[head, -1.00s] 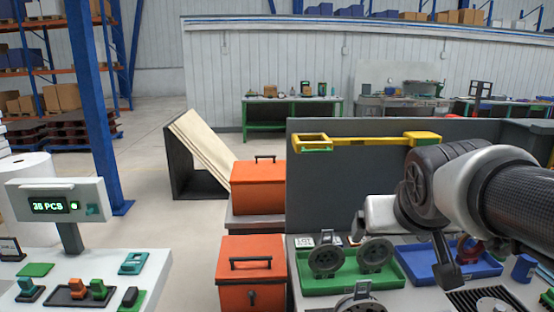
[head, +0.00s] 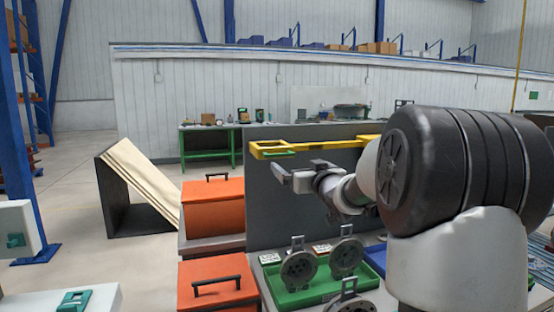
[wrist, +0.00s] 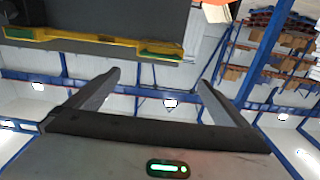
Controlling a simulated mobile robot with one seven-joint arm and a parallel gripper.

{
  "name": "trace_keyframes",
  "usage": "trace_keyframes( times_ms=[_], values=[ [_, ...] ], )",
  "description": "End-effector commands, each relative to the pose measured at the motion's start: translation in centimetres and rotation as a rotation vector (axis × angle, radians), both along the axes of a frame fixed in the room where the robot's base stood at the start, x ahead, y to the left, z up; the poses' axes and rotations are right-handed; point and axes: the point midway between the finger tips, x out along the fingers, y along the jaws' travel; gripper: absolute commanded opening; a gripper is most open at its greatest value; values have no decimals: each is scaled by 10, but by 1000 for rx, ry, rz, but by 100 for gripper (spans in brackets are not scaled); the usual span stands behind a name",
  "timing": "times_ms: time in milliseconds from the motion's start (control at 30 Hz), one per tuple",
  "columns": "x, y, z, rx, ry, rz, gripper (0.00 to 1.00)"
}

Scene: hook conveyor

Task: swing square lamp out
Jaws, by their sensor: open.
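A yellow arm (head: 325,145) with an open square frame at its left end and green inside it runs along the top of a grey panel (head: 262,200); I take it for the square lamp. My arm hides its right end in the head view. My gripper (head: 292,172) is just below the square end, in front of the panel, and looks empty. In the wrist view the yellow arm (wrist: 90,42) crosses the top left, beyond my gripper (wrist: 163,72). Its two fingers are spread with nothing between them, and no contact with the yellow arm shows.
Orange boxes (head: 213,205) stand left of the panel. A green tray (head: 295,299) with round grey parts lies below my arm, with part of a blue tray (head: 376,258) beside it. A black frame with leaning boards (head: 140,185) stands on the floor farther left.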

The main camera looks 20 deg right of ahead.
Motion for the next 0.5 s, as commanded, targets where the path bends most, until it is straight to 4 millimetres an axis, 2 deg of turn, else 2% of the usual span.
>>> trace_keyframes(
  times_ms=[500],
  values=[
    [112, 1, 0, 1, 2, 1, 100]
  ],
)
